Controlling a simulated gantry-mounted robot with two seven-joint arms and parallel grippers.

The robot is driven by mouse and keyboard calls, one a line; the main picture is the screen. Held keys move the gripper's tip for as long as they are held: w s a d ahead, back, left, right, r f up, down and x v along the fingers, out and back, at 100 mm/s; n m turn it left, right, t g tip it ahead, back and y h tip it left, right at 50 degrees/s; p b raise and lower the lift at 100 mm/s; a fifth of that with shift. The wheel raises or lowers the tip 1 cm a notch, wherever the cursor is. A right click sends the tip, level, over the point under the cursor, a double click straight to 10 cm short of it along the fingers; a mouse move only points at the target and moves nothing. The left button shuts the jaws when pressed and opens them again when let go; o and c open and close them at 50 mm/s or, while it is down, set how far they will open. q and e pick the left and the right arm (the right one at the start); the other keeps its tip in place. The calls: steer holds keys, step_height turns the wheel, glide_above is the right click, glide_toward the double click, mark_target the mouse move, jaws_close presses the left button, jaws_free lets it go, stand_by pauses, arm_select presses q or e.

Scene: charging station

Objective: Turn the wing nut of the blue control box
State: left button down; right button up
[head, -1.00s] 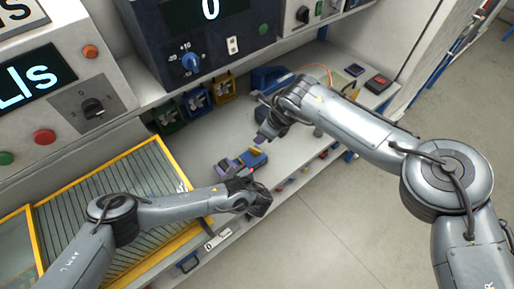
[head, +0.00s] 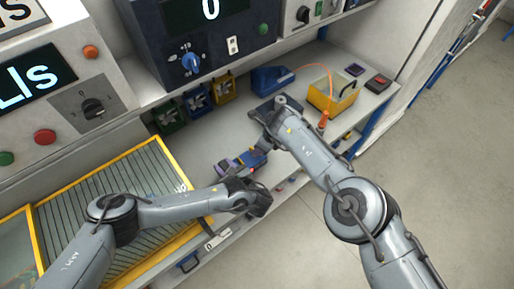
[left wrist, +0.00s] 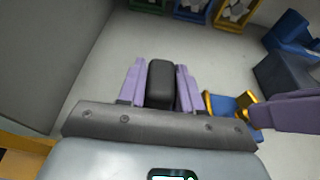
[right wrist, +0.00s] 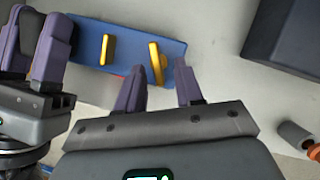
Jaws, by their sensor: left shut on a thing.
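A small blue box (right wrist: 130,45) with two upright yellow pieces (right wrist: 156,62) lies on the bench; it also shows in the head view (head: 256,158). I cannot tell which yellow piece is the wing nut. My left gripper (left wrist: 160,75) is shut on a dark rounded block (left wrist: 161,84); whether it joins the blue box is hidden. The left fingers are beside the box's left end in the right wrist view. My right gripper (right wrist: 158,82) is open and empty, its fingertips at the near edge of the box, close to the right-hand yellow piece.
A navy panel (head: 160,55) with a "0" display and blue knob (head: 191,62) stands behind. A yellow toolbox (head: 345,100), an orange-handled tool (head: 323,121) and a dark box (right wrist: 290,40) are to the right. A yellow-framed grille (head: 110,190) is at left.

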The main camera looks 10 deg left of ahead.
steer(key=shift+a+f, duration=0.5)
steer(key=shift+f, duration=0.15)
jaws_close()
